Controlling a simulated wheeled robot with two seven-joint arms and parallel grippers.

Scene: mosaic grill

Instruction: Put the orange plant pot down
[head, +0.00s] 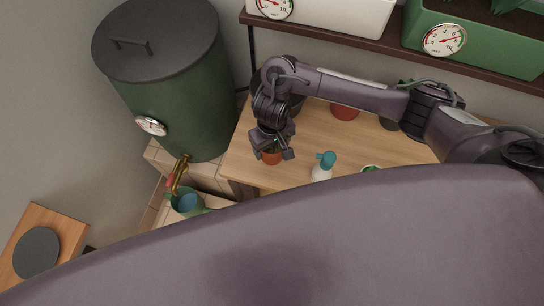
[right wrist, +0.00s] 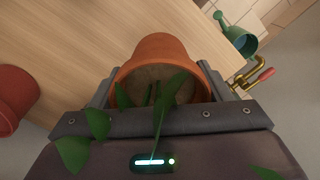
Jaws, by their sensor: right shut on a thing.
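The orange plant pot (right wrist: 160,47) is a terracotta pot with brown soil and green leaves. In the right wrist view it sits between the two fingers of my right gripper (right wrist: 155,88), which is shut on it. In the head view the pot (head: 272,157) shows below my right gripper (head: 272,150), over the left end of the wooden table (head: 305,130). I cannot tell whether its base touches the tabletop. My left gripper is not in view.
A red pot (head: 345,112) and a white spray bottle with a teal top (head: 322,168) stand on the table. A large green barrel (head: 180,100) with a brass tap (head: 180,172) stands left, above a green watering can (head: 187,204). A shelf with planters (head: 480,45) runs behind.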

